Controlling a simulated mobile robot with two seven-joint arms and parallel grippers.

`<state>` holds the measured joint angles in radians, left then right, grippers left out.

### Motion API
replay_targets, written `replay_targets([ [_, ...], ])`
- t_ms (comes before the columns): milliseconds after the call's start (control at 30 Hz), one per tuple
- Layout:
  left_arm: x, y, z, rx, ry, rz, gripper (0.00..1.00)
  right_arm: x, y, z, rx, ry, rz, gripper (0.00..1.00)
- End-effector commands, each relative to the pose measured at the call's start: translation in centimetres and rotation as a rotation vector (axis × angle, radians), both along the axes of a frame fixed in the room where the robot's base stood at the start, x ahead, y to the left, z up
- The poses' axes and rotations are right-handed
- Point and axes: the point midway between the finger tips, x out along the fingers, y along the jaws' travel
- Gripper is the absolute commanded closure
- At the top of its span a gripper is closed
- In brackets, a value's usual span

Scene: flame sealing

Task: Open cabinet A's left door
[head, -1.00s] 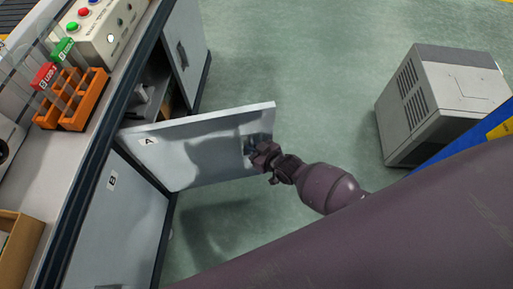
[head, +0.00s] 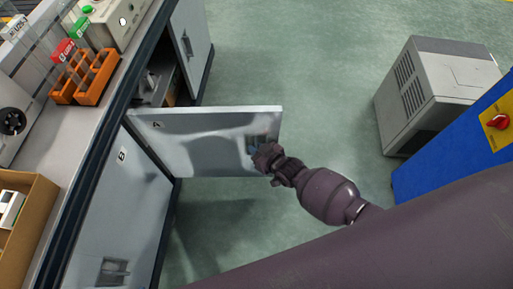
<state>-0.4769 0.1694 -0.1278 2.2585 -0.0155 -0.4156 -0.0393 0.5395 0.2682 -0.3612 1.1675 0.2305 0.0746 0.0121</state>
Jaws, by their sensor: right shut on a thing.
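Cabinet A's left door (head: 200,140) is a grey-white panel marked "A". It stands swung out from the bench front, with part of the dark cabinet inside (head: 160,85) showing behind it. My right gripper (head: 260,156) is at the recessed handle (head: 256,144) near the door's free edge, shut on it. The gripper partly hides the handle and its fingertips are hard to make out. My left gripper is not in view.
Cabinet B's door (head: 115,220) is closed beside the open door. A grey box-shaped machine (head: 432,90) and a blue unit with a red knob (head: 450,150) stand at the right. The green floor between is clear.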

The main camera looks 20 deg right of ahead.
Motion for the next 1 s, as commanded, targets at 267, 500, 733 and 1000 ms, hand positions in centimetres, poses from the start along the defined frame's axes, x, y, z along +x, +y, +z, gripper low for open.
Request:
replay_targets([
  [267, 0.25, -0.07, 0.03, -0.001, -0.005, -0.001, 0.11, 0.01, 0.53, 0.11, 0.003, -0.002, 0.007, 1.0],
  [500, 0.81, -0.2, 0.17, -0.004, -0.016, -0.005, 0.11, 0.02, 0.48, 0.12, 0.003, -0.003, 0.006, 1.0],
  [733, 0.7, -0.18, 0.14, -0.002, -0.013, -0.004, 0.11, 0.04, 0.43, 0.13, 0.003, -0.003, 0.005, 0.79],
  [1000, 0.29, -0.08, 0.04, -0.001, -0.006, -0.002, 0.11, 0.03, 0.13, 0.07, 0.002, -0.002, 0.002, 0.79],
])
